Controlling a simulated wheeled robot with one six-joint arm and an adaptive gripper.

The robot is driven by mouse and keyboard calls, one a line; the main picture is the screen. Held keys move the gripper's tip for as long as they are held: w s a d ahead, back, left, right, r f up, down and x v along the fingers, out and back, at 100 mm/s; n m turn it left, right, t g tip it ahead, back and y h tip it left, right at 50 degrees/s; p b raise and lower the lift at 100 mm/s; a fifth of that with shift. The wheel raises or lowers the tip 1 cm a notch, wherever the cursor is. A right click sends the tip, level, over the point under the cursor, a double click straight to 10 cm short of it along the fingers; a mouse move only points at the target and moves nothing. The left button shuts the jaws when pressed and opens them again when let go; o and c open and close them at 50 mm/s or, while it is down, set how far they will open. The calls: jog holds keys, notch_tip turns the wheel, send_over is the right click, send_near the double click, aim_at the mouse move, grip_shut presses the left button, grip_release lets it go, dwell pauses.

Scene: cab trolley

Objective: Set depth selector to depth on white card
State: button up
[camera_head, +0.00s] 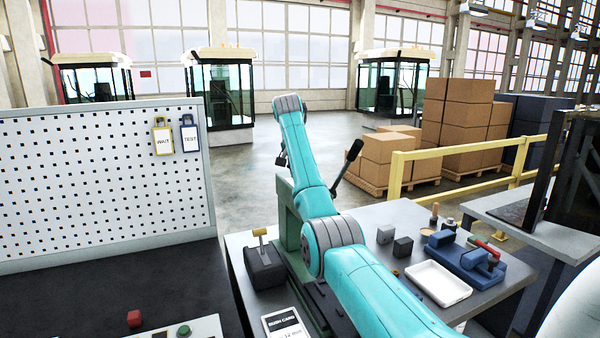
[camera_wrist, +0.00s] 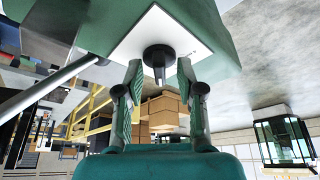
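The white card (camera_head: 285,325) lies on the bench at the lower edge of the head view, partly cut off. Its heading seems to read "BUSH CARD", with a line ending in "12 mm". In the wrist view, a black knob with a narrow pointer (camera_wrist: 158,56), apparently the depth selector, sits on a white plate (camera_wrist: 190,28) on a green machine body (camera_wrist: 225,45). My gripper (camera_wrist: 158,78) is open, with one finger on each side of the knob. Gaps show between fingers and knob. The head view mostly hides gripper and knob behind my arm and the green machine (camera_head: 290,215).
A lever (camera_head: 348,165) rises beside my arm. A black box with a yellow-handled lever (camera_head: 264,266) stands left on the bench. A white tray (camera_head: 438,284) and blue fixture (camera_head: 466,258) are right. A yellow rail (camera_head: 470,168) and stacked cartons (camera_head: 455,120) stand behind.

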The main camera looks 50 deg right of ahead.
notch_tip(320, 180, up, 10)
dwell(0.7)
dwell(0.6)
